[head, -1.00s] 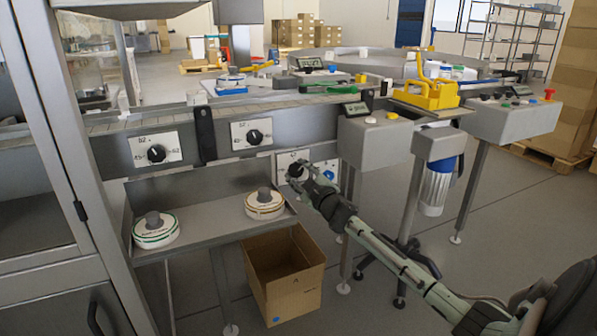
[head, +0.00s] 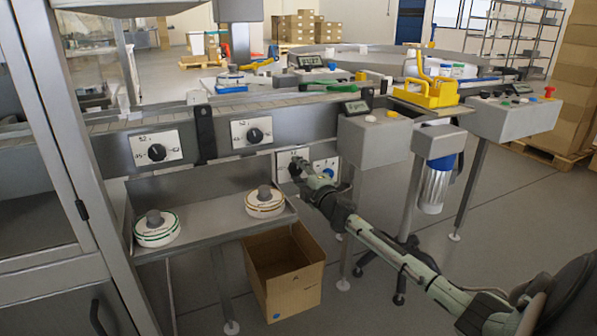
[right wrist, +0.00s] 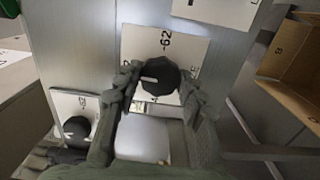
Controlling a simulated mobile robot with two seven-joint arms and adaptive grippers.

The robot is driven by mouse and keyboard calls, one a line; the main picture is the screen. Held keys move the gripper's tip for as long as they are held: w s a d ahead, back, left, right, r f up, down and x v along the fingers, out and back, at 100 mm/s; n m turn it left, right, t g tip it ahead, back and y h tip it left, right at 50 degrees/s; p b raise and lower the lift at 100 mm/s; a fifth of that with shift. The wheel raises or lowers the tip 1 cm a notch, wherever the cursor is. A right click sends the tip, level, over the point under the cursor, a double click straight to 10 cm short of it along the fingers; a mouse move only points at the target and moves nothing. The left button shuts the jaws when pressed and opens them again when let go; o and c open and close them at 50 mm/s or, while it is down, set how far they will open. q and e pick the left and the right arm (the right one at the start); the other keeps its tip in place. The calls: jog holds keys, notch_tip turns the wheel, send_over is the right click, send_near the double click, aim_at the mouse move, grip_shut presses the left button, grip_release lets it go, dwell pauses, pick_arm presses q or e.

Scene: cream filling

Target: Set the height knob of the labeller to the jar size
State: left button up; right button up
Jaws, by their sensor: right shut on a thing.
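My right gripper (head: 297,170) reaches the lower dial plate (head: 284,157) on the machine's front. In the right wrist view its fingers (right wrist: 157,98) are shut around a black knob (right wrist: 158,80). The knob's white pointer line points left in that view, toward the side of the plate (right wrist: 190,52); "62" is printed at the plate's top there. In the head view the gripper mostly hides this knob. Two similar black knobs, left (head: 157,152) and middle (head: 255,135), sit on plates marked 45, 52 and 62. My left gripper is not in view.
Two round white reels, green-edged (head: 157,230) and orange-edged (head: 265,203), lie on the shelf below the knobs. An open cardboard box (head: 285,275) stands on the floor beneath.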

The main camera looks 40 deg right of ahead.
jog(key=shift+n, duration=0.3)
jog(key=o, duration=1.1)
jog(key=v, duration=1.2)
